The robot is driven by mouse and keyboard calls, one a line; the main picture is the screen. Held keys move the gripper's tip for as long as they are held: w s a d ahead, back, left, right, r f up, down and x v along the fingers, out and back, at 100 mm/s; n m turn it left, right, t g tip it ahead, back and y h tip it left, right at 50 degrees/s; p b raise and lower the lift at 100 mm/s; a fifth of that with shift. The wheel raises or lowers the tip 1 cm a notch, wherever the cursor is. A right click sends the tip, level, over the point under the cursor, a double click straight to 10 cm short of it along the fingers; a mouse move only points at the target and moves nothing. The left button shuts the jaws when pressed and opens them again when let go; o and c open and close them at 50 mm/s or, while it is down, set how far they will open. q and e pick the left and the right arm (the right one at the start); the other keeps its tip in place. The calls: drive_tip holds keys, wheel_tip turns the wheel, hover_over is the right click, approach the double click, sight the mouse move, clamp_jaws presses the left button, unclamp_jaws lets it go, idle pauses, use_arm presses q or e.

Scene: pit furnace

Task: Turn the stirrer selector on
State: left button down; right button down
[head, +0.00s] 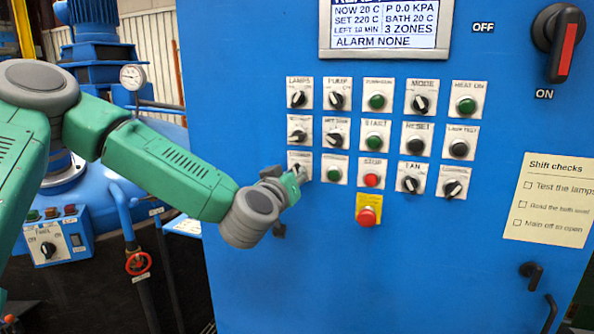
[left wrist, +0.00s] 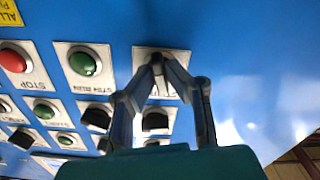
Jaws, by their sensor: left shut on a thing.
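The selector at the left end of the third row sits on a white plate (head: 299,156) on the blue cabinet; its label is too blurred to read surely. My left gripper (head: 298,174) is at this selector, covering most of it. In the left wrist view, the fingertips of my left gripper (left wrist: 158,64) close together over the selector's white plate (left wrist: 180,56), shut on the selector knob. The knob is mostly hidden between the fingers, so its angle cannot be told. My right gripper is not in view.
A green button (head: 334,174) sits right beside the selector, then a red STOP button (head: 371,180). A red emergency button (head: 367,215) on a yellow plate is below. The display (head: 386,22) reads ALARM NONE. The panel below is mostly bare.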

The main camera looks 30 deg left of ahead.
use_arm(q)
drive_tip(key=shift+w+a+r+m+p, duration=0.1)
drive_tip(key=shift+r+m+p, duration=0.45)
drive_tip(key=shift+m, duration=0.45)
drive_tip(key=m+p, duration=0.1)
drive_tip(key=m, duration=0.1)
drive_tip(key=shift+m, duration=0.3)
drive_tip(key=shift+m+p, duration=0.4)
drive_tip(key=shift+m, duration=0.8)
drive_tip(key=shift+f+m, duration=0.1)
drive_tip(key=shift+m, duration=1.1)
drive_tip(key=c, duration=1.6)
unclamp_jaws()
drive_tip(key=shift+f, duration=0.1)
drive_tip(key=shift+d, duration=0.2)
drive_tip(key=shift+s+f, duration=0.15)
drive_tip(key=shift+s, duration=0.05)
